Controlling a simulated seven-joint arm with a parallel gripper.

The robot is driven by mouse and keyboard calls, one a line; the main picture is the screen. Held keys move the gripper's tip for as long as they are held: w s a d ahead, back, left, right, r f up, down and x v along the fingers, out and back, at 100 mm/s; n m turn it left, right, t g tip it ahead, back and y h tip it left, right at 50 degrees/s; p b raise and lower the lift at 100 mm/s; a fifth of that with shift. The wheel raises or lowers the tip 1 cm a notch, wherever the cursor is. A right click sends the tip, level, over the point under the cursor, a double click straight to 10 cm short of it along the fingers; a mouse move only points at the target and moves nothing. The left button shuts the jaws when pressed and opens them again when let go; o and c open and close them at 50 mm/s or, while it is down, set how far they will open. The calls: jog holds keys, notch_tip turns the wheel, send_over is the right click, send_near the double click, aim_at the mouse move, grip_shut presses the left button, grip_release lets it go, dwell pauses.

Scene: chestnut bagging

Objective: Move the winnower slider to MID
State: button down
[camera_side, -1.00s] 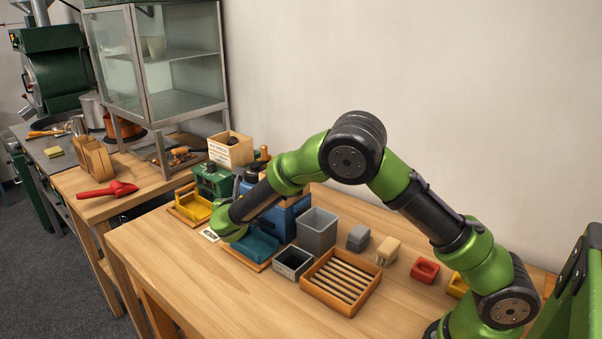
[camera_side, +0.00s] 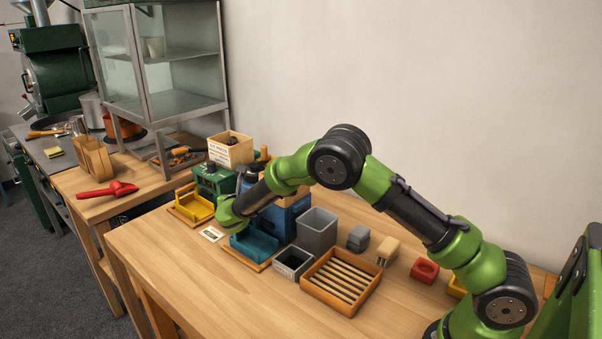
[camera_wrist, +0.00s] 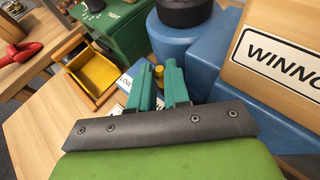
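The winnower is the blue machine (camera_side: 288,217) at the middle of the bench in the side view. In the wrist view its blue body (camera_wrist: 205,52) fills the upper right, with a wooden sign (camera_wrist: 285,55) reading "WINNO…". A small yellow knob (camera_wrist: 159,72), apparently the slider's, shows between the teal fingertips of my gripper (camera_wrist: 159,68). A label reading "LOW" (camera_wrist: 125,82) lies just left of the fingers. The fingers have a narrow gap around the knob; whether they press on it I cannot tell. The slider's track and its MID mark are hidden.
A green machine (camera_wrist: 118,28) with a yellow tray (camera_wrist: 95,76) stands left of the winnower. A teal tray (camera_side: 262,250), a grey bin (camera_side: 317,232), a small dark box (camera_side: 292,264) and a slatted wooden tray (camera_side: 322,300) stand nearby. The front-left bench top is clear.

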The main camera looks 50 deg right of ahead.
jog(key=shift+w, duration=0.1)
jog(key=shift+w, duration=1.2)
jog(key=c, duration=1.4)
grip_release()
jog(key=v, duration=1.7)
